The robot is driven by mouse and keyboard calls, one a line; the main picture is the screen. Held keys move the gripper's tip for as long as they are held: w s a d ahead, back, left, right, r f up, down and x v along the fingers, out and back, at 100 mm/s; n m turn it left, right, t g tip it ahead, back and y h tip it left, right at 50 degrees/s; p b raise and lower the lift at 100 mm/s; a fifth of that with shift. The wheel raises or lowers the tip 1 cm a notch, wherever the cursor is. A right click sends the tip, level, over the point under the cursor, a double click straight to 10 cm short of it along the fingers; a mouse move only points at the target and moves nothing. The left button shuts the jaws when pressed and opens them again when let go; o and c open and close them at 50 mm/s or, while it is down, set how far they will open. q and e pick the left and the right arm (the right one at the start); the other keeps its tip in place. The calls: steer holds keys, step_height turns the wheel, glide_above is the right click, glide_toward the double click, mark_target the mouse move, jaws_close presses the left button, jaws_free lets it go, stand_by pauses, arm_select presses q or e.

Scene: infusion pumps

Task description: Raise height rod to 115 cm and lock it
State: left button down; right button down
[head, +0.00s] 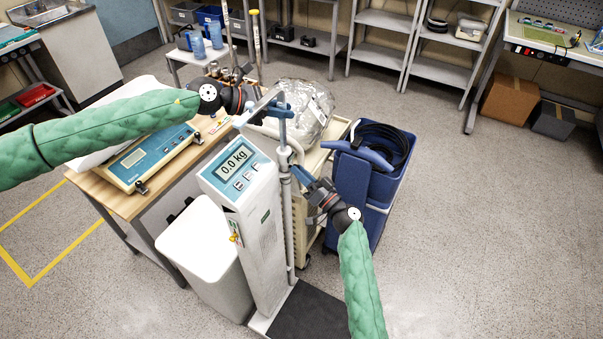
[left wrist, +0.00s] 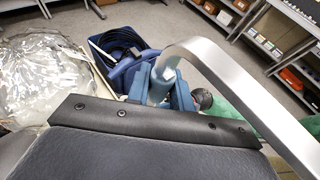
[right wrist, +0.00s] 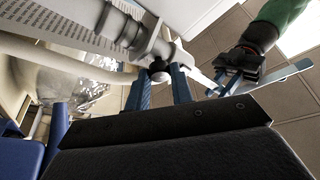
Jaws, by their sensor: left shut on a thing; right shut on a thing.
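The column scale (head: 262,225) stands upright with its display (head: 238,166) reading 0.0 kg. The grey height rod (head: 290,225) rises beside its column. A silver headpiece bar (head: 257,107) extends from the rod's top; it also spans the left wrist view (left wrist: 230,85). My left gripper (head: 282,109) is shut around the rod top, just below the headpiece, as the left wrist view shows (left wrist: 160,92). My right gripper (head: 301,174) is lower, at the rod's collar. In the right wrist view its blue fingers are on a small round knob (right wrist: 160,72). The rod's height marks are not readable.
A blue bin (head: 375,185) with a coiled black hose and a cream cart (head: 338,128) stand close behind the rod. A white bin (head: 205,260) and a wooden bench (head: 125,203) are at the left. The floor at the right is clear.

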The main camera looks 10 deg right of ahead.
steer(key=shift+m+h, duration=0.6)
steer(key=shift+m, duration=0.8)
steer(key=c, duration=1.2)
jaws_free()
steer(key=shift+s, duration=0.15)
steer(key=v, duration=1.2)
